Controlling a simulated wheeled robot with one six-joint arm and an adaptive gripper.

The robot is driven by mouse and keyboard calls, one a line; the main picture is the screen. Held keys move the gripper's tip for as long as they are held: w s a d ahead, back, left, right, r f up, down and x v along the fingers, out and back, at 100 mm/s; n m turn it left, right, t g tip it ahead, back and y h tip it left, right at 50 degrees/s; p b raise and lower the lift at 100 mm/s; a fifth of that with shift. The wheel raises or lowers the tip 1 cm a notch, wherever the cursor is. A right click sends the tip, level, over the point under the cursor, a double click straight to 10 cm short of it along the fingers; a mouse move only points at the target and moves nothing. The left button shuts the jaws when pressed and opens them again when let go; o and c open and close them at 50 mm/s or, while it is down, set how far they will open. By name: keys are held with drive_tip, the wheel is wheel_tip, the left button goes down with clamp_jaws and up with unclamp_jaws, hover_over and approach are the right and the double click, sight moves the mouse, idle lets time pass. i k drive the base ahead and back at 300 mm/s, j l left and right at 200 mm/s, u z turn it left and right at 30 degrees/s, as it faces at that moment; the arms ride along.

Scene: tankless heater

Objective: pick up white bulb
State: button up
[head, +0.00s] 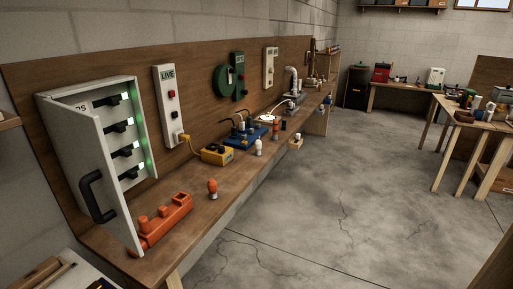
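A small white bulb-shaped thing (259,145) stands upright near the front edge of the long wooden bench (185,235), right of the blue device. A second small white-topped thing (297,137) is farther along at the bench edge, on or by a pale wooden block; it is too small to tell whether it is a bulb. My gripper is not in this view.
An orange bulb-like thing (212,186) and an orange tool-like block (165,218) are on the near bench. A yellow box (217,155) and a blue device (245,136) stand behind. An open breaker-panel door (98,165) juts out at left. The concrete floor (350,200) is clear.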

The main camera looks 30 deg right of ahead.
sight(258, 143)
drive_tip(key=i+l+u, duration=0.1)
drive_tip(key=i+l, duration=1)
drive_tip(key=l, duration=0.15)
drive_tip(key=i+l, duration=0.1)
drive_tip(key=l, duration=0.2)
drive_tip(key=i+l, duration=0.15)
drive_tip(key=l, duration=0.15)
drive_tip(key=i+l+u, duration=0.1)
drive_tip(key=l, duration=0.2)
